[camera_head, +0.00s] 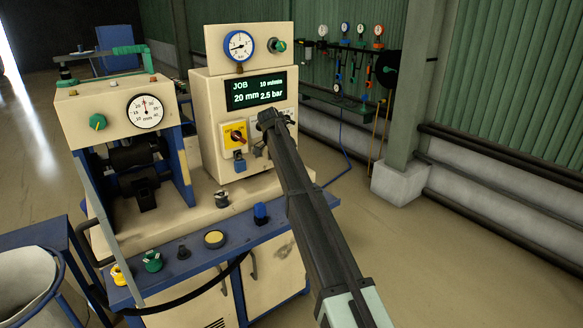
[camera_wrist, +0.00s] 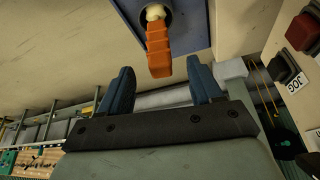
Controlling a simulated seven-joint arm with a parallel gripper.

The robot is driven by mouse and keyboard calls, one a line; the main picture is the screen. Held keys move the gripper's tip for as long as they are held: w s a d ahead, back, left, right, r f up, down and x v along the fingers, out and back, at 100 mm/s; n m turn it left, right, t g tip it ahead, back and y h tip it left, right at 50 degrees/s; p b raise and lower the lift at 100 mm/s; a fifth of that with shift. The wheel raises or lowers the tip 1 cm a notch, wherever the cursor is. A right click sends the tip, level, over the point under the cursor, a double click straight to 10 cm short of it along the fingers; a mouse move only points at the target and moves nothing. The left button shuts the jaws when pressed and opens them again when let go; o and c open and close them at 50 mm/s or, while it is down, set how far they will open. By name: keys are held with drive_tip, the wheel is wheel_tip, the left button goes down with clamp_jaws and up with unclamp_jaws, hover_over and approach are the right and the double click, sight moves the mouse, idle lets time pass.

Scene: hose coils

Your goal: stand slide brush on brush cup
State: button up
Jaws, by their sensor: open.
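In the wrist view an orange tapered handle with a pale end (camera_wrist: 159,50), which looks like the slide brush, lies ahead of my gripper (camera_wrist: 162,80). Its pale end meets a dark round opening in a blue plate (camera_wrist: 192,32). The opening may be the brush cup; I cannot tell how far the brush sits in it. My gripper's two blue-grey fingers are open, with nothing between them, and the handle's free end points toward the gap. In the head view my gripper (camera_head: 268,122) is in front of the cream machine's face, and I cannot make out the brush there.
The cream machine (camera_head: 215,110) with gauges, display and rotary switch stands close to my gripper. Its blue front ledge (camera_head: 200,248) carries several knobs. A red button (camera_wrist: 300,32) and a JOG button (camera_wrist: 284,68) are at the wrist view's right. Open floor (camera_head: 420,270) lies to the right.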

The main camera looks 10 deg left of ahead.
drive_tip(key=shift+s+a+r, duration=0.15)
drive_tip(key=shift+a+r, duration=0.05)
drive_tip(key=shift+r, duration=0.4)
drive_tip(key=v, duration=1.3)
drive_tip(key=shift+a+r, duration=0.2)
drive_tip(key=shift+r, duration=0.15)
drive_tip(key=shift+s, duration=0.1)
